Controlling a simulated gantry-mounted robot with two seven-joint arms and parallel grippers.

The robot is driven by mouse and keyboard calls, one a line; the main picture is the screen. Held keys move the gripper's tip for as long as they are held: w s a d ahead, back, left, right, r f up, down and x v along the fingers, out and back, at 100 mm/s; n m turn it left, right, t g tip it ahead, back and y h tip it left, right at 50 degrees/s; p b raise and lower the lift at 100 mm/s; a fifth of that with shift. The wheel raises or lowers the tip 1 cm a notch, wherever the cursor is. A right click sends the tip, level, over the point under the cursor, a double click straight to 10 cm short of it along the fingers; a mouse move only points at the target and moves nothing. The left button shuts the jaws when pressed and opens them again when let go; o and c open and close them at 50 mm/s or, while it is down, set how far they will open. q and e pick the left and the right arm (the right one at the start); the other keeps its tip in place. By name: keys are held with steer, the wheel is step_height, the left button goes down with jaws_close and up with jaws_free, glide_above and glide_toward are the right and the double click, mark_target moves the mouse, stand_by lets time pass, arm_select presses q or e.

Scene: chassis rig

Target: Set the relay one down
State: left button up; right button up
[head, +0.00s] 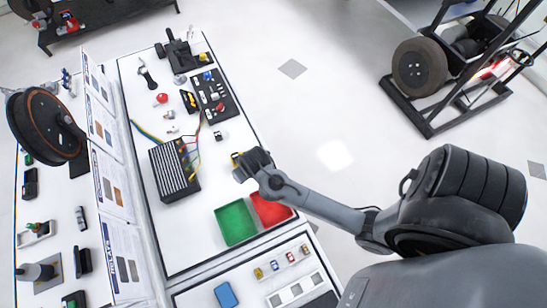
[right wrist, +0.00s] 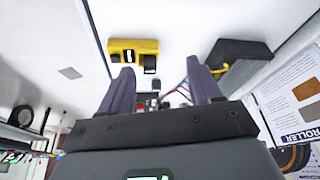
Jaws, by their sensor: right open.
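A small yellow block with black parts (right wrist: 133,50) lies on the white surface beyond the left finger. My left gripper is not in view.
The black ribbed box (head: 172,170) with coloured wires lies left of my gripper. A green tray (head: 236,222) and a red tray (head: 270,208) sit below it. A dark board with small parts (head: 213,95) is farther up. Upright posters (head: 108,180) line the left side.

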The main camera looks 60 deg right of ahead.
steer(key=s+a+r+n, duration=0.2)
steer(key=s+r, duration=0.2)
steer(key=s, duration=0.3)
steer(key=s+a+r+n+y, duration=0.1)
steer(key=s+a+r+n, duration=0.2)
steer(key=s, duration=0.5)
steer(key=shift+s+a+r, duration=0.25)
steer(key=shift+a+r, duration=0.05)
steer(key=shift+r, duration=0.3)
